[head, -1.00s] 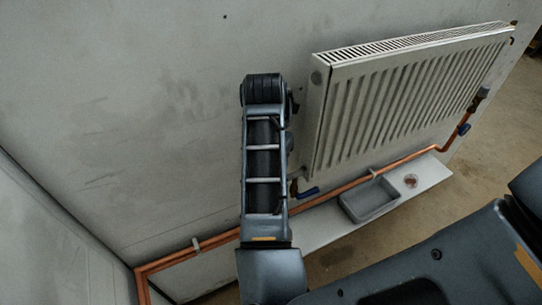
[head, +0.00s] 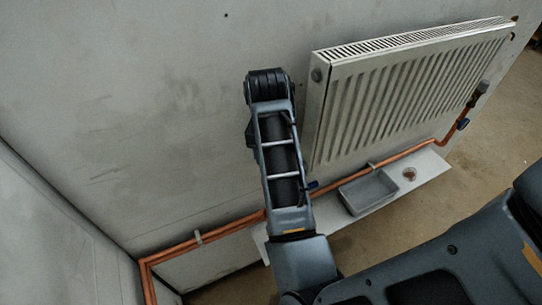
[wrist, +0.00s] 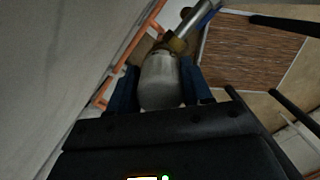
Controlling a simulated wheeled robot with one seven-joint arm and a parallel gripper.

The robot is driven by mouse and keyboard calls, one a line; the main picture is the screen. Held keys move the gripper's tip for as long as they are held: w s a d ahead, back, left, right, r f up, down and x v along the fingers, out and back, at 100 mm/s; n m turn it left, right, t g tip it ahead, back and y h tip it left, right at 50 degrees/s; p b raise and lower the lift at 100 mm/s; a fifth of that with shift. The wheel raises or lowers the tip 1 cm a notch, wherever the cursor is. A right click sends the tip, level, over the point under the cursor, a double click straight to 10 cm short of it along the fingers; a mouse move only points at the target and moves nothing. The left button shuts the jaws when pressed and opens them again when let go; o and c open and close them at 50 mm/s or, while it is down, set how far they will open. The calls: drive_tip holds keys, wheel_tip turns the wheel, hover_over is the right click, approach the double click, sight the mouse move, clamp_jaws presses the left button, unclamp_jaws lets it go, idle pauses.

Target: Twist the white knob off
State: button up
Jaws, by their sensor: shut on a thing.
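The white knob (wrist: 160,82) shows pale grey in the middle of the wrist view, its rounded body between the blue fingers of my gripper (wrist: 159,90). The gripper is shut on it, one finger on each side. A brass fitting (wrist: 178,45) sits just beyond the knob's far end, with a silvery pipe (wrist: 194,20) running away from it. I cannot tell whether the knob is still threaded on. In the head view my arm hides the gripper and the knob at the radiator's lower left corner.
The white radiator (head: 405,95) hangs on the wall. Copper pipes (head: 335,188) run below it. A grey tray (head: 368,190) and a small round piece (head: 409,174) rest on a pale board (head: 430,172). Another valve with a blue lever (head: 462,124) is at the right end.

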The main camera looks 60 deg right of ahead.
drive_tip(key=shift+w+r, duration=0.1)
drive_tip(key=shift+r, duration=0.35)
drive_tip(key=o, duration=1.6)
drive_tip(key=shift+f, duration=0.1)
drive_tip(key=shift+r, duration=4)
